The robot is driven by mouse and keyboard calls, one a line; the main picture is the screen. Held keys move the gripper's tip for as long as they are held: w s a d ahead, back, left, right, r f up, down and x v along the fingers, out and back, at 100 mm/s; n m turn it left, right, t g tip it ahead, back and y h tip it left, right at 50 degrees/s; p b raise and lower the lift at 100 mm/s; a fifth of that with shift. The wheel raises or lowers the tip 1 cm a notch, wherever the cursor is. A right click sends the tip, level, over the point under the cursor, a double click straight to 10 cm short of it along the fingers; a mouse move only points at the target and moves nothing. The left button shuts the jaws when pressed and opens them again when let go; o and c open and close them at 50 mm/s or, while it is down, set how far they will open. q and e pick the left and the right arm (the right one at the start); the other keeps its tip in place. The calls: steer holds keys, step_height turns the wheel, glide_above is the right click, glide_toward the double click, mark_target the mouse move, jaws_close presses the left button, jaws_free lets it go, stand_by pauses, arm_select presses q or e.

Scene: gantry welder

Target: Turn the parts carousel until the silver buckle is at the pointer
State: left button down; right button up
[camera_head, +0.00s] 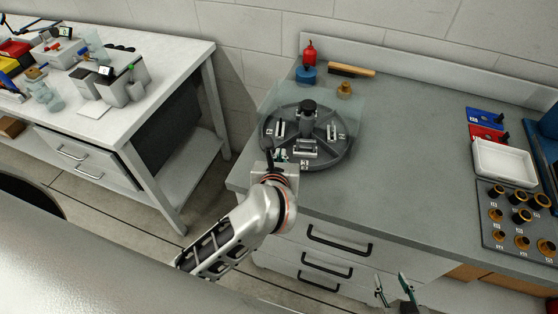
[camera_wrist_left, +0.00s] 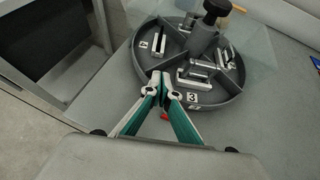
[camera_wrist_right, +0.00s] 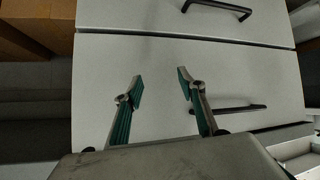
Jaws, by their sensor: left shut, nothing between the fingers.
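The parts carousel (camera_head: 340,150) is a dark grey round tray with a black centre knob (camera_head: 308,107) and divided compartments. It also shows in the left wrist view (camera_wrist_left: 222,100). Silver metal parts lie in several compartments; a frame-like one (camera_wrist_left: 196,76), possibly the silver buckle, sits by label 3 (camera_wrist_left: 191,97). A small red piece (camera_wrist_left: 165,116), perhaps the pointer, shows partly behind my left fingers. My left gripper (camera_head: 281,155) is shut and empty, its tips (camera_wrist_left: 160,78) at the carousel's near rim; contact is unclear. My right gripper (camera_wrist_right: 160,76) is open and empty before the drawers.
A clear panel (camera_head: 262,98) stands around the carousel's back. Behind are a red-and-blue item (camera_head: 306,74), a brush (camera_head: 351,71) and a brass part (camera_head: 344,89). A white tray (camera_head: 503,163) and a fitting rack (camera_head: 488,236) stand right. The middle counter is clear.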

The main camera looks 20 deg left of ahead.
mark_target(283, 138)
arm_select(q)
steer(key=w, duration=0.2)
steer(key=w+a+f, duration=0.1)
steer(key=w, duration=0.1)
steer(key=shift+w+p, duration=0.1)
steer(key=shift+p, duration=0.2)
steer(key=shift+w+a, duration=0.15)
steer(key=shift+w, duration=0.65)
arm_select(e)
steer(key=shift+s+d+f, duration=0.15)
steer(key=shift+s+d, duration=0.1)
steer(key=shift+d, duration=0.25)
arm_select(q)
steer(key=shift+w+f, duration=0.1)
arm_select(e)
steer(key=shift+f, duration=0.1)
